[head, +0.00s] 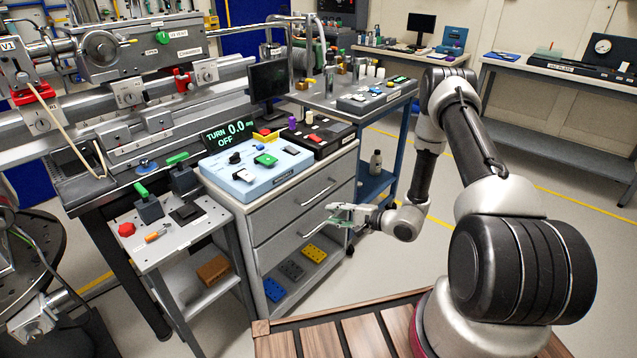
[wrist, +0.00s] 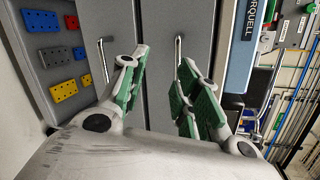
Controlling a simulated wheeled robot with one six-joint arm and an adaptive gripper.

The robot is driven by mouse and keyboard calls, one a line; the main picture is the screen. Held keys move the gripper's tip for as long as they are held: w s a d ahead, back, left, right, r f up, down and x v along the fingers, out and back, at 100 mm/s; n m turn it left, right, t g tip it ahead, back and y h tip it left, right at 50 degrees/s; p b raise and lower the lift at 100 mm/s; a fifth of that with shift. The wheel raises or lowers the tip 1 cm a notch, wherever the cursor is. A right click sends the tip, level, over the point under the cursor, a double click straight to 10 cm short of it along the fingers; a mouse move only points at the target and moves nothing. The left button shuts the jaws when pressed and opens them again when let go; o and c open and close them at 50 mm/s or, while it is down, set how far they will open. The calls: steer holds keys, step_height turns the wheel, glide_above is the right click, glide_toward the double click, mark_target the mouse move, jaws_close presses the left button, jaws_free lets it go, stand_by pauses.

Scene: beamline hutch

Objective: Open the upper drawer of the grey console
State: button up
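The grey console (head: 228,228) stands in the middle of the head view with two drawers that look closed. The upper drawer (head: 290,203) has a bar handle (head: 318,191); the lower drawer (head: 285,245) has its own below. In the wrist view the console appears turned on its side. There the upper drawer handle (wrist: 179,50) lies ahead of my gripper (wrist: 160,72), close to line with the right finger's tip, and the lower drawer handle (wrist: 104,60) is to the left. My gripper (head: 338,212) is open and empty, in front of the drawers, apart from the handles as far as I can tell.
Blue, grey and yellow perforated blocks (head: 291,269) lie in the open bay below the drawers. A light blue control box (head: 255,175) sits on the console. A small side table (head: 175,235) stands at left, a blue cart (head: 385,150) behind. Floor at right is clear.

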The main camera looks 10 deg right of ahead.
steer(key=t+h, duration=0.2)
glide_toward(321, 193)
steer(key=w+f, duration=0.2)
steer(key=w+a, duration=0.1)
steer(key=w, duration=0.1)
steer(key=w+a+n, duration=0.1)
steer(key=w+a, duration=0.1)
steer(key=w+a+f+n, duration=0.1)
steer(key=w+a, duration=0.1)
steer(key=shift+w+a, duration=0.15)
steer(key=shift+w, duration=0.05)
jaws_close()
